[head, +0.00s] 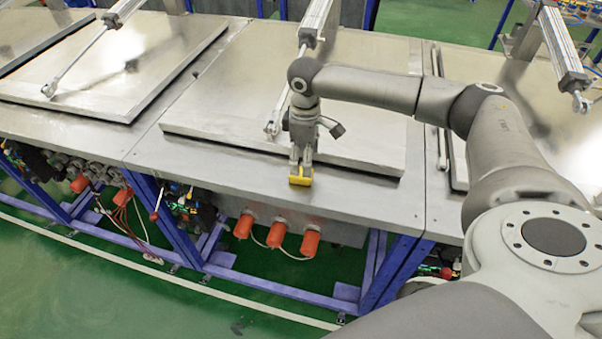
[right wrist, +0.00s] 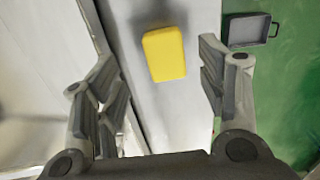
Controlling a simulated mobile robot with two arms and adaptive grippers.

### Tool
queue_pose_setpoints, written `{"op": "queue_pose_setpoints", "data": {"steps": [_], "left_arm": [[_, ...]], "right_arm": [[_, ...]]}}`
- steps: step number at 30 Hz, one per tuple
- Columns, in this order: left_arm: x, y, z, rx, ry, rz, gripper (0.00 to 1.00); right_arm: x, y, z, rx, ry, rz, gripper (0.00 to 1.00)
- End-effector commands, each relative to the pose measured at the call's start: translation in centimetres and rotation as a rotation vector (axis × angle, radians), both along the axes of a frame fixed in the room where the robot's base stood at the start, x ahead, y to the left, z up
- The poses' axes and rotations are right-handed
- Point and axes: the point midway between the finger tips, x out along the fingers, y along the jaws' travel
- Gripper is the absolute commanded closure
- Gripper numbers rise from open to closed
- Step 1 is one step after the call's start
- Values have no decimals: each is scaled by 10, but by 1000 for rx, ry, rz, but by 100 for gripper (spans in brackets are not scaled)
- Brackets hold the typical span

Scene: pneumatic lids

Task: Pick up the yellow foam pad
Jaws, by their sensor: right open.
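The yellow foam pad (head: 300,180) lies on the metal table top near its front edge, just in front of the middle lid. In the right wrist view the yellow foam pad (right wrist: 165,54) lies flat ahead of the fingers, in the gap between them. My right gripper (head: 301,163) points down right above the pad in the head view. In the right wrist view my right gripper (right wrist: 160,85) is open, with nothing between its fingers. I cannot tell from these views whether the fingers touch the pad. My left gripper is not in view.
The middle metal lid (head: 225,112) stands raised above the table top, right behind the pad, with a pneumatic cylinder (head: 315,20) over it. Orange plugs (head: 276,236) hang below the table's front edge. The front strip of table (head: 220,170) is bare beside the pad.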

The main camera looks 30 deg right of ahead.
Motion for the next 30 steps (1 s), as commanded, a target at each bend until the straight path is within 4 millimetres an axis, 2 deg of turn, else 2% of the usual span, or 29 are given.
{"op": "queue_pose_setpoints", "data": {"steps": [6, 10, 14, 20, 27, 30], "left_arm": [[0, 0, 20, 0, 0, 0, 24], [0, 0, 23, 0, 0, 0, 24], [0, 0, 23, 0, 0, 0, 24], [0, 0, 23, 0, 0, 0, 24], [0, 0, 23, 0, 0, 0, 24], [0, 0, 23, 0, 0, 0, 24]], "right_arm": [[-1, 5, -24, -1, 4, 2, 35], [-1, 5, -44, -1, 3, 1, 35], [-1, 6, -51, 0, 0, 1, 35], [-1, 6, -52, 0, 0, 2, 36], [-1, 6, -52, 0, 0, 1, 67], [-1, 6, -52, 0, 0, 1, 77]]}}
